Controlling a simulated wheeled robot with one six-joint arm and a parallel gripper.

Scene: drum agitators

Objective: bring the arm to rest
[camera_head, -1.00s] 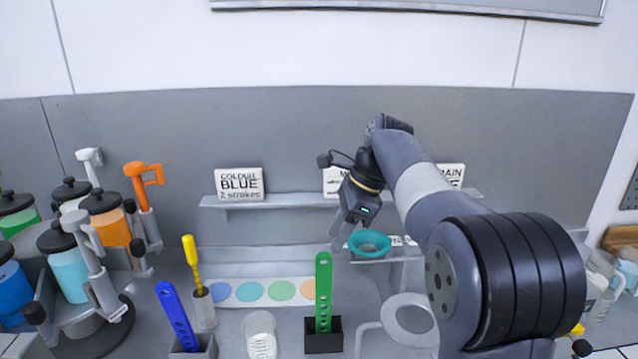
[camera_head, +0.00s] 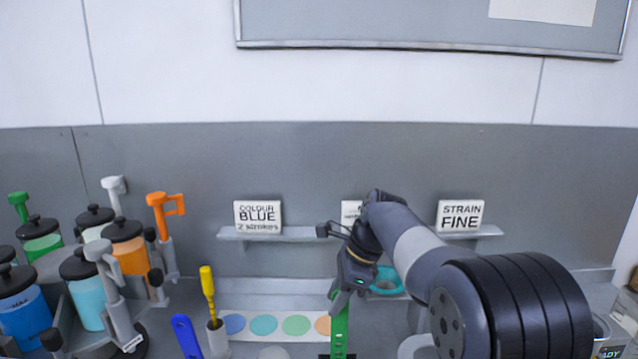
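My arm comes in from the lower right and reaches toward the middle of the bench. A teal ring-shaped strainer (camera_head: 388,283) shows just behind and right of my gripper, partly hidden by my arm.
Pump containers, including a blue one (camera_head: 25,316) and an orange one (camera_head: 130,256), stand at left. A yellow-handled tool (camera_head: 207,284) and a blue paddle (camera_head: 187,337) stand nearer the middle.

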